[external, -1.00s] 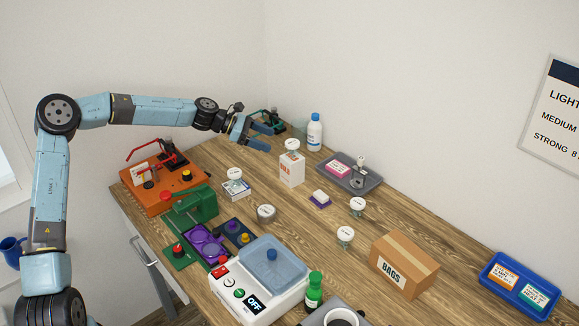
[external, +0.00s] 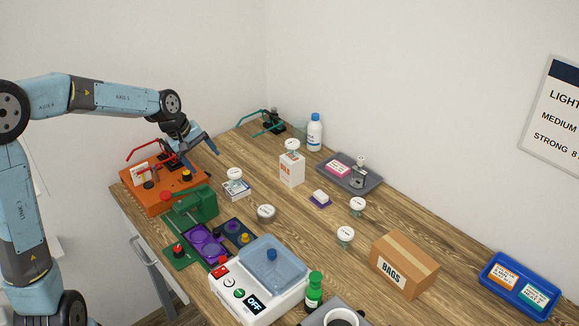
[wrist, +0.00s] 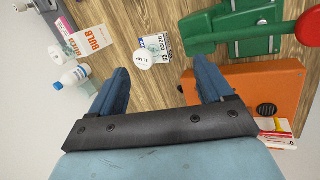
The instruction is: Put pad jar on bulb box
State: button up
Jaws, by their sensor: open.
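The bulb box (external: 291,172), white with orange print, stands upright at the middle back. It also shows at upper left in the wrist view (wrist: 91,40). A white-lidded jar (external: 292,145) appears on top of it in the external view. Another white-lidded jar (external: 235,174) appears on a small white box (external: 237,190); its lid (wrist: 143,59) is ahead of my fingers in the wrist view, seemingly marked PAD, though the print is too small to be sure. My gripper (external: 210,149) is open and empty, above the table to the left of both jars.
An orange station (external: 160,191) and a green press (external: 195,205) stand near my gripper. A white-and-blue bottle (external: 314,133) and a grey tray (external: 348,173) are behind. More lidded jars (external: 357,206) stand to the right. A carton (external: 404,264) stands at front right.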

jog(key=s+a+r+m+t+y, duration=0.2)
jog(key=s+a+r+m, duration=0.1)
jog(key=s+a, duration=1)
jog(key=s+a+r+m+t+y, duration=0.1)
jog(key=s+a+r, duration=0.4)
jog(key=s+a, duration=0.8)
jog(key=s+m+y, duration=0.1)
jog(key=s+m, duration=0.1)
jog(key=shift+a+m+t, duration=0.35)
jog(key=shift+m+t, duration=0.05)
